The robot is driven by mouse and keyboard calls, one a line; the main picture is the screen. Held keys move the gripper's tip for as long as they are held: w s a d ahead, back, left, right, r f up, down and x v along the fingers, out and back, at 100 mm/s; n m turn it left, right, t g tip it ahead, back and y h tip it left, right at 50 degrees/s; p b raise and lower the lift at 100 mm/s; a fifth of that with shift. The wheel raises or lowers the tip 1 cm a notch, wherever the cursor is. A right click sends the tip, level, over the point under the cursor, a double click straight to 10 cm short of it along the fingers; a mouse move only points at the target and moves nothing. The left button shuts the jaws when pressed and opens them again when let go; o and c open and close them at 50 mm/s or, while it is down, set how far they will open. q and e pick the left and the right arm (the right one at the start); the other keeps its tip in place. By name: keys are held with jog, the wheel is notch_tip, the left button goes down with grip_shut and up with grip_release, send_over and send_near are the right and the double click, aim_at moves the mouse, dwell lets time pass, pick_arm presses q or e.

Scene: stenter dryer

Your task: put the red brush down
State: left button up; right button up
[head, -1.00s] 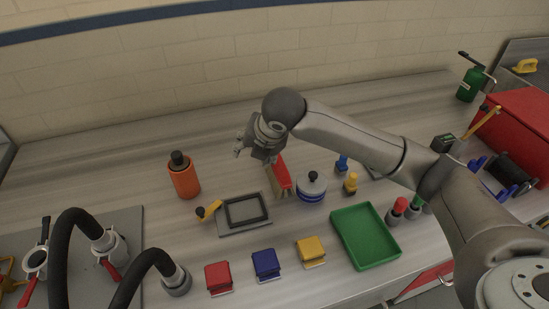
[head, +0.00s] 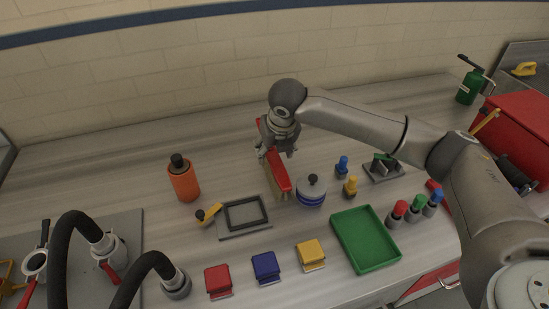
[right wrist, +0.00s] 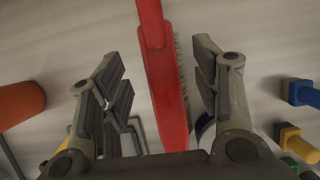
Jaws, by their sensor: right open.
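The red brush (head: 278,172) with pale bristles is on the grey worktop, between the black-framed tray and the blue-and-white pot. My right gripper (head: 277,152) is over its far end and is open. In the right wrist view the red brush (right wrist: 165,85) runs between the two spread fingers (right wrist: 160,95), with a gap on each side; its bristles show along its right edge. How the bristles meet the worktop is partly hidden. My left gripper is not in view.
An orange bottle (head: 184,180) stands at left. A grey frame (head: 243,216) and a blue-and-white lidded pot (head: 311,192) flank the brush closely. A green tray (head: 366,238) lies front right. Red, blue and yellow blocks line the front. The worktop behind is clear.

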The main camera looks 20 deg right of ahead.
aim_at(273, 154)
jog(key=shift+x, duration=2)
grip_shut()
jog(key=shift+r, duration=0.15)
